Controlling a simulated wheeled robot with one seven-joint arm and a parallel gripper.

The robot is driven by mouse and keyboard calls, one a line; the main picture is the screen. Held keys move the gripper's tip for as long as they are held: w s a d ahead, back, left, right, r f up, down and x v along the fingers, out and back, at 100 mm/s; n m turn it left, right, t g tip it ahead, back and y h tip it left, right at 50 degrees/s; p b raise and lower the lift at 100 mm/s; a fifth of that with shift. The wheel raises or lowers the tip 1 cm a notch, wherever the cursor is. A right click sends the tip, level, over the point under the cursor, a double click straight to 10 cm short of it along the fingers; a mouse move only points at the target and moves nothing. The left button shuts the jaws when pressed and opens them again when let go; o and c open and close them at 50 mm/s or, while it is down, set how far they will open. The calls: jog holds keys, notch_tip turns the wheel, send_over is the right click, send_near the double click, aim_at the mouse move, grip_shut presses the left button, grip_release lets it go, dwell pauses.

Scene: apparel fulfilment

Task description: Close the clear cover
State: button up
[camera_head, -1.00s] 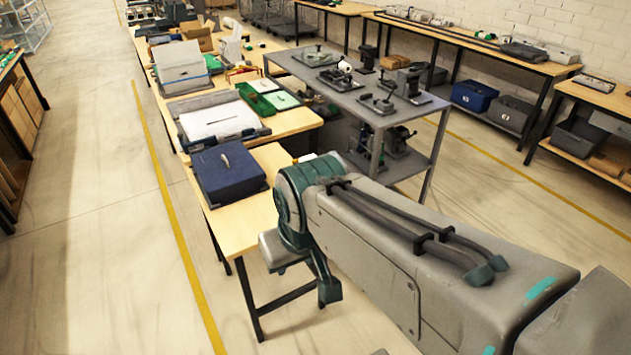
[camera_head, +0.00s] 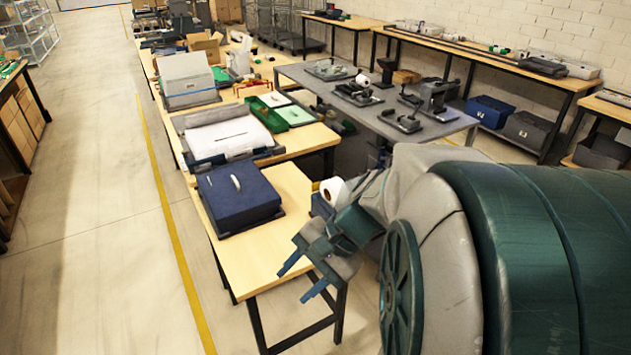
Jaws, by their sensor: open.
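I cannot make out a plainly clear cover. A pale panel (camera_head: 184,66) stands raised and leaning back on a grey box (camera_head: 193,99) at the back left; I cannot tell whether it is see-through. A closer grey tray (camera_head: 268,150) holds a white sheet (camera_head: 225,134). A dark blue case with a light handle (camera_head: 238,198) sits shut on the nearest wooden table. My gripper (camera_head: 293,287) is open and empty, its blue fingers pointing down and left beside that table's front right edge, apart from the case, tray and panel.
Green bins (camera_head: 268,114) stand beside the tray. A grey metal table (camera_head: 440,124) with several fixtures is to the right, and a white roll (camera_head: 331,188) shows behind my gripper. The floor aisle (camera_head: 90,200) at left is clear.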

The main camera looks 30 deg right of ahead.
jog(key=w+d+f+m+t+y+b, duration=0.1)
jog(key=w+d+f+m+t+b, duration=0.2)
jog(key=d+m+t, duration=0.3)
jog(key=w+d+f+m+t+y+b, duration=0.1)
jog(key=w+d+f+m+t+b, duration=0.15)
jog(key=d+m, duration=0.45)
jog(key=s+d+f+m+t+h+b, duration=0.1)
jog(key=d+f+m+t+h, duration=0.1)
jog(key=d+m+t+h, duration=0.45)
jog(key=s+d+f+m+t+h+b, duration=0.15)
jog(key=d+m, duration=0.25)
jog(key=d, duration=0.6)
jog(key=w+p, duration=0.1)
jog(key=w, duration=1.3)
jog(key=shift+a+f+p, duration=0.15)
jog(key=shift+a+p, duration=0.2)
jog(key=shift+a, duration=0.1)
jog(key=shift+g, duration=0.25)
grip_shut()
